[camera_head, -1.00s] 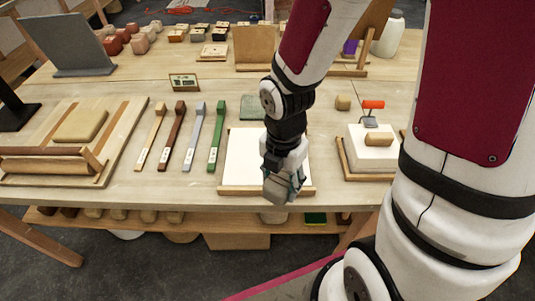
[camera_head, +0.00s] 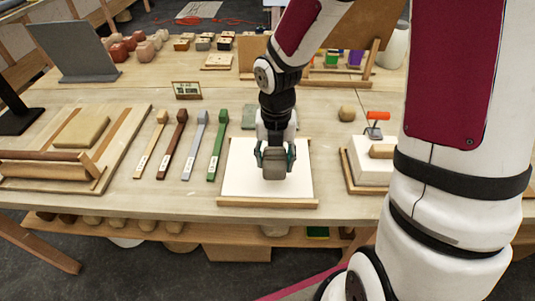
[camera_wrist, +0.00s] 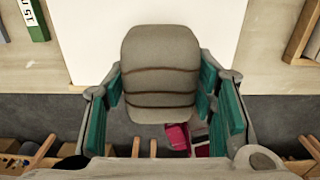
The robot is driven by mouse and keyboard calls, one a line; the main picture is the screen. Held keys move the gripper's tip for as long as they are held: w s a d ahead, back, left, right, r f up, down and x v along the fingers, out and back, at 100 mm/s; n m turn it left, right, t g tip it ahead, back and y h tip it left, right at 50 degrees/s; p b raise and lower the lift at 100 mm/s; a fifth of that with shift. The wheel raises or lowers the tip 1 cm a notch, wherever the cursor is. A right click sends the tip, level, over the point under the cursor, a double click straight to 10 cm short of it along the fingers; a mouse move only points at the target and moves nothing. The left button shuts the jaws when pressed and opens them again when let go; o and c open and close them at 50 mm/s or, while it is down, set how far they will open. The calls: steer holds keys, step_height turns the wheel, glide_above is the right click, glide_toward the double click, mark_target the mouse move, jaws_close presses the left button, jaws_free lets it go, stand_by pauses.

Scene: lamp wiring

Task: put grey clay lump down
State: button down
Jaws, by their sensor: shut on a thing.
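The grey clay lump (camera_head: 275,165) is a rounded block. It also shows large in the wrist view (camera_wrist: 160,75), with dark lines across its face. My gripper (camera_head: 274,157) is shut on it, with green finger pads (camera_wrist: 161,88) on its two sides. In the head view the lump shows in front of the white board (camera_head: 240,178), which has a wooden front strip. The white surface also fills the upper middle of the wrist view (camera_wrist: 85,35). I cannot tell whether the lump touches the board.
A round tan lump (camera_head: 347,113) sits behind. The table's front edge runs just below the board.

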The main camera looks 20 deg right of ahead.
mark_target(268, 154)
steer(key=w, duration=0.5)
steer(key=shift+w+d+f, duration=0.25)
steer(key=shift+w+f, duration=0.05)
steer(key=shift+w, duration=0.05)
steer(key=shift+f, duration=1.7)
steer(key=shift+f, duration=0.1)
steer(key=c, duration=0.7)
jaws_free()
